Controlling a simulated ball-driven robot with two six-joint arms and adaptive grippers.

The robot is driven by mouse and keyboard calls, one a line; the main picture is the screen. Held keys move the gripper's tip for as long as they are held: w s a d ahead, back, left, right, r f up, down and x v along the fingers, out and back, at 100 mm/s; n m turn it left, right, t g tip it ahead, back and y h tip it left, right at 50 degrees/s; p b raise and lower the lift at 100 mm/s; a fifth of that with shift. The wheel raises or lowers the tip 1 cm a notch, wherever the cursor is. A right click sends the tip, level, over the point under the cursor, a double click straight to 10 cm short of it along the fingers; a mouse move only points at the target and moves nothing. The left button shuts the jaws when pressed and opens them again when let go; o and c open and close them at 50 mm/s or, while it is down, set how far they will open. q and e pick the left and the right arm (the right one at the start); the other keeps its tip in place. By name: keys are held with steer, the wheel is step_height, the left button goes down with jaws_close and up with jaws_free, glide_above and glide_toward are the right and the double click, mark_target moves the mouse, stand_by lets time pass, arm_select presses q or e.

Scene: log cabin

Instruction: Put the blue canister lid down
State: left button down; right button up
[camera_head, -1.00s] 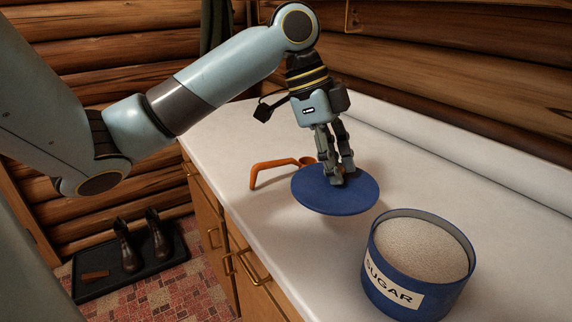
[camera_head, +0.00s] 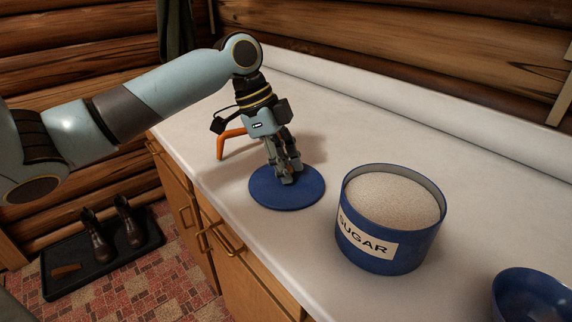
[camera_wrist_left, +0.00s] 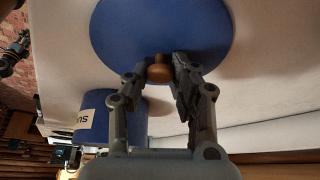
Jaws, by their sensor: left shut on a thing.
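The blue canister lid (camera_head: 267,193) is a flat round disc with a small brown wooden knob (camera_wrist_left: 160,70). My left gripper (camera_head: 288,180) is over the lid from above, its fingers shut on the knob, as the left wrist view also shows. The lid is level and on or just above the white counter; I cannot tell whether it touches. The blue sugar canister (camera_head: 383,250) stands open to its right, full of sugar, with a SUGAR label.
An orange curved-handled object (camera_head: 230,135) lies behind the gripper, partly hidden. A blue bowl (camera_head: 530,297) is at the lower right. The counter (camera_head: 335,130) is clear behind the canister. Its front edge with drawers runs just left of the lid.

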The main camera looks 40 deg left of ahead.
arm_select(q)
steer(key=c, duration=1.4)
jaws_free()
steer(key=o, duration=0.3)
arm_select(e)
steer(key=shift+d, duration=0.35)
arm_select(q)
steer(key=v, duration=1.2)
steer(key=shift+p, duration=0.35)
arm_select(e)
steer(key=shift+w+a+r, duration=0.1)
steer(key=shift+w+r, duration=0.05)
steer(key=shift+r, duration=0.25)
arm_select(q)
steer(key=shift+s, duration=0.15)
